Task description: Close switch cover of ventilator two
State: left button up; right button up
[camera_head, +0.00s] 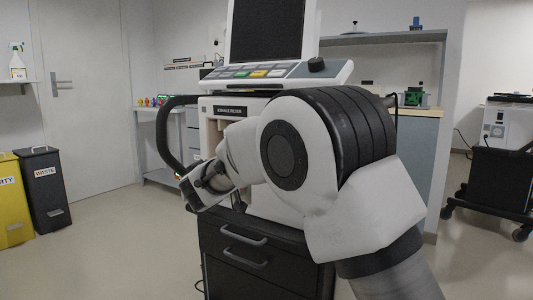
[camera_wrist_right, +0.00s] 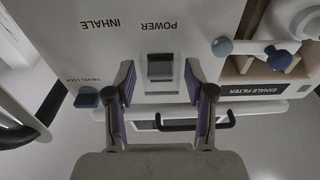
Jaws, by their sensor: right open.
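A ventilator with a dark screen (camera_head: 267,32) and a button panel (camera_head: 255,71) stands in the middle of the head view; no number is readable on it. A pale frame or flap borders the switch; I cannot tell the cover's angle. My right gripper (camera_wrist_right: 159,78) is open and empty, its purple-lined fingers on either side of the switch. In the head view, my right gripper (camera_head: 205,188) is beside the ventilator front, partly hidden by my arm. My left gripper is out of view.
A blue swivel lock knob (camera_wrist_right: 87,97) and an exhale filter bay with a blue-ended fitting (camera_wrist_right: 279,60) flank the switch. A black handle (camera_wrist_right: 190,126) lies close by. Drawers (camera_head: 245,255) are under the ventilator. Waste bins (camera_head: 45,185) stand left. Floor between is free.

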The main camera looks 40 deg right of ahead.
jog(key=r+v, duration=0.1)
jog(key=v, duration=0.6)
jog(key=shift+f, duration=0.5)
jog(key=shift+f, duration=0.1)
